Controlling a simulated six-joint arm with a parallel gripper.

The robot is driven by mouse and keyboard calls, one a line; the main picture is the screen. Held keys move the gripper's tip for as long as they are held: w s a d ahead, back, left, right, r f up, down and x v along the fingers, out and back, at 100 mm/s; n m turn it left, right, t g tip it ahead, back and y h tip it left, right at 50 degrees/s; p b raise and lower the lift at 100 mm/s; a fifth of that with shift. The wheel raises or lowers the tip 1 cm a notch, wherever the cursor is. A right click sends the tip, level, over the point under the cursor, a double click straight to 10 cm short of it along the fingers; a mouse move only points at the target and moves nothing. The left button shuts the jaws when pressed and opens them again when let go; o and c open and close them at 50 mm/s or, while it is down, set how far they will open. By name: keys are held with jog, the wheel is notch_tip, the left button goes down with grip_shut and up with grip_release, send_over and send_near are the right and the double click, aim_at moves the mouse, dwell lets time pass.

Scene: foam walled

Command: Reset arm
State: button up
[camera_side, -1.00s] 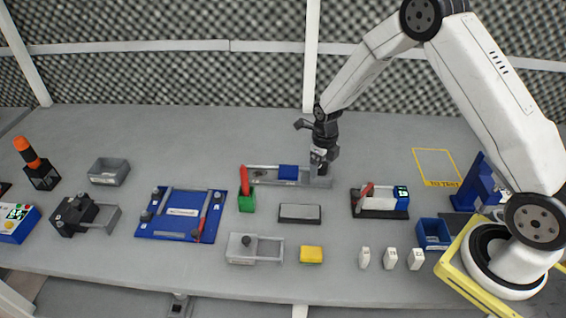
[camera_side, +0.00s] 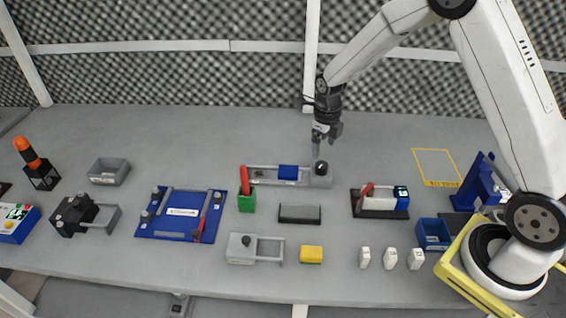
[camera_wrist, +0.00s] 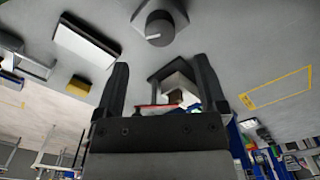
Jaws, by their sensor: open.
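My gripper (camera_side: 325,136) hangs pointing down above the back middle of the table, just over the right end of a grey rail fixture (camera_side: 262,181) with a blue block (camera_side: 288,172) and a black knob (camera_side: 320,167). In the wrist view my gripper (camera_wrist: 160,82) shows two black fingers spread apart with nothing held between them. The black knob (camera_wrist: 159,28) shows beyond the fingertips, apart from them.
A white and black device (camera_side: 380,202) with a red lever stands to the right. A yellow marked square (camera_side: 437,167) lies at the right back. A green holder (camera_side: 246,202), a black-grey block (camera_side: 299,214) and a blue board (camera_side: 182,214) are left and in front.

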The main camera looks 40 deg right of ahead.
jog(key=shift+r, duration=0.3)
jog(key=shift+s, duration=0.1)
jog(key=shift+s+a+r+n, duration=0.15)
jog(key=shift+s+r+n, duration=0.1)
jog(key=shift+n, duration=0.35)
jog(key=shift+s+a+r+n, duration=0.15)
jog(key=shift+s+r+n, duration=0.05)
jog(key=shift+n, duration=0.4)
jog(key=s+a+r+n+t, duration=0.1)
jog(key=s+n, duration=0.7)
jog(key=n, duration=0.8)
jog(key=s+a+r+n+t, duration=0.1)
jog(key=s+a+r+n, duration=0.3)
jog(key=n, duration=1.2)
jog(key=s, duration=0.4)
jog(key=shift+s+a+r+t, duration=0.2)
jog(key=shift+s+r+t, duration=0.1)
jog(key=shift+s+r, duration=0.1)
